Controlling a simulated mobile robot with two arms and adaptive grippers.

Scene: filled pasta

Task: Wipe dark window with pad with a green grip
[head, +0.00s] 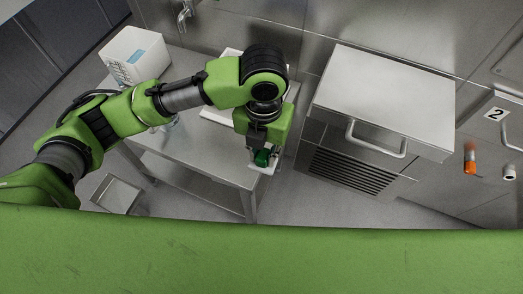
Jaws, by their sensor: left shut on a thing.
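My left gripper (260,150) points down near the front right corner of the steel table. It is shut on the green grip of a pad (262,158). The pad's pale base shows just below the grip, close to the table's edge; I cannot tell whether it touches the table. My left arm comes in from the left and passes over the table. My right gripper is not in view. I cannot make out a dark window for certain.
A steel table (190,162) stands under my left arm. A steel cabinet (385,90) with a handle and vent grille stands to the right. An orange item (470,160) is on the far right wall. Grey floor is free between table and cabinet.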

